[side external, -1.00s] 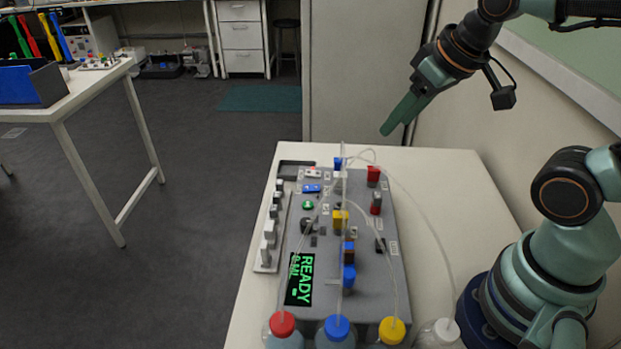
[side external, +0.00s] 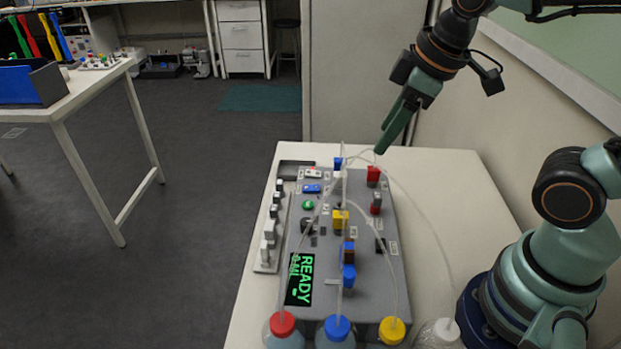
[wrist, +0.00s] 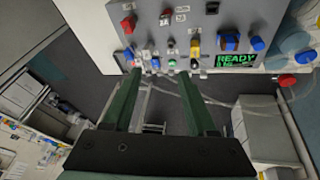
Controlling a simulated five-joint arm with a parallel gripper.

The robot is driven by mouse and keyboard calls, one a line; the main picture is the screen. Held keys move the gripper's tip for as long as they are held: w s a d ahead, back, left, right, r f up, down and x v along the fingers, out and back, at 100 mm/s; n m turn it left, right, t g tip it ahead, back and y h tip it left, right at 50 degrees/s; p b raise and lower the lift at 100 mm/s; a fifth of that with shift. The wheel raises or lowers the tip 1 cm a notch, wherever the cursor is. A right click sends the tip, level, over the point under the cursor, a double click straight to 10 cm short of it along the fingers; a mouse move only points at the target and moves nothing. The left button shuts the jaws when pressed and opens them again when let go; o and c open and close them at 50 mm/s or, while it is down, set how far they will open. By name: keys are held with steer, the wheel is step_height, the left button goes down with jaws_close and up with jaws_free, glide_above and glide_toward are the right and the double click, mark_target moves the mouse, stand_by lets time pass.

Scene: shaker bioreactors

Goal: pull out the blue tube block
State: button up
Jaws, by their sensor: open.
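Several blue parts stand on the grey device, and I cannot tell for certain which is the tube block. One small blue block (side external: 338,162) is at the device's far end, where thin tubes run; it shows left of the fingertips in the wrist view (wrist: 128,55). Another blue block (side external: 349,275) is near the display, beside a dark-and-blue block (side external: 348,252); both show at upper right in the wrist view. My gripper (side external: 381,150) is open and empty, pointing down above the device's far end. In the wrist view its two fingers (wrist: 160,74) are apart with nothing between them.
The device carries a yellow block (side external: 340,219), red blocks (side external: 373,176), switches and a green READY display (side external: 300,279). Capped bottles (side external: 337,328) line its near edge. Clear tubes arch over it. The white table (side external: 450,200) is bare to its right.

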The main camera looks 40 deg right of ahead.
steer(key=s+a+f+n+g, duration=0.1)
steer(key=a+n+g, duration=0.1)
steer(key=a+n, duration=0.55)
steer(key=n+g, duration=0.2)
steer(key=n, duration=1.2)
glide_above(348, 246)
step_height(348, 246, down, 2)
steer(key=f, duration=0.1)
steer(key=shift+m+h, duration=0.25)
steer(key=shift+h, duration=0.05)
step_height(348, 246, down, 11)
steer(key=shift+r, duration=0.15)
jaws_close()
steer(key=shift+r, duration=1.05)
steer(key=shift+r, duration=0.3)
